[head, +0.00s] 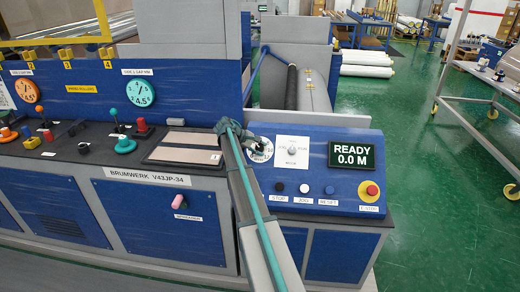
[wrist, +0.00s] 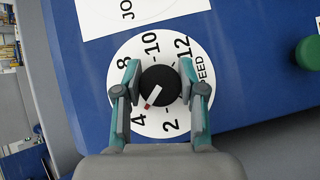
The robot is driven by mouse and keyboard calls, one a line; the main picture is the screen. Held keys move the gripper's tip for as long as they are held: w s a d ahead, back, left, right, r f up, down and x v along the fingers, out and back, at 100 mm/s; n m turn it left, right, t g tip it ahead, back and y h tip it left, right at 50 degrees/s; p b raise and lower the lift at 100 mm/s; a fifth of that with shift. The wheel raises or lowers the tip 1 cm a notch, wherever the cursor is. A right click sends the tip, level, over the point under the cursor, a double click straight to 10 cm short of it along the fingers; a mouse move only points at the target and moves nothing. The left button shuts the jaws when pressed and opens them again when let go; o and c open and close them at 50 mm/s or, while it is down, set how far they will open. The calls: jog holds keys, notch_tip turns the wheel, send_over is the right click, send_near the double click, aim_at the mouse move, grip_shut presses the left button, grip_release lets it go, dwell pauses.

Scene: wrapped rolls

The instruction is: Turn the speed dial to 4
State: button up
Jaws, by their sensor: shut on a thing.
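The speed dial is a black knob (wrist: 160,85) on a round white scale plate (wrist: 152,47) marked SPEED. In the wrist view its white pointer with a red tip points down-left, at or very near the 4. The figures 2, 4, 8, 10 and 12 show; a finger covers the left of the scale, where no figure is readable. My gripper (wrist: 160,92) has its teal and grey fingers on both sides of the knob, shut on it. In the head view my gripper (head: 242,140) is at the dial plate (head: 262,155) and hides part of it.
Right of the dial are a white-plated JOG selector (head: 292,151), a screen (head: 352,156) reading READY 0.0 M and a red emergency stop (head: 372,190). Several small buttons (head: 304,188) sit below. A green button (wrist: 308,53) shows in the wrist view.

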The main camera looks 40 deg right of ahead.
dwell(0.4)
jog(key=o, duration=1.2)
jog(key=shift+c, duration=0.2)
jog(key=v, duration=1.2)
jog(key=shift+s, duration=0.15)
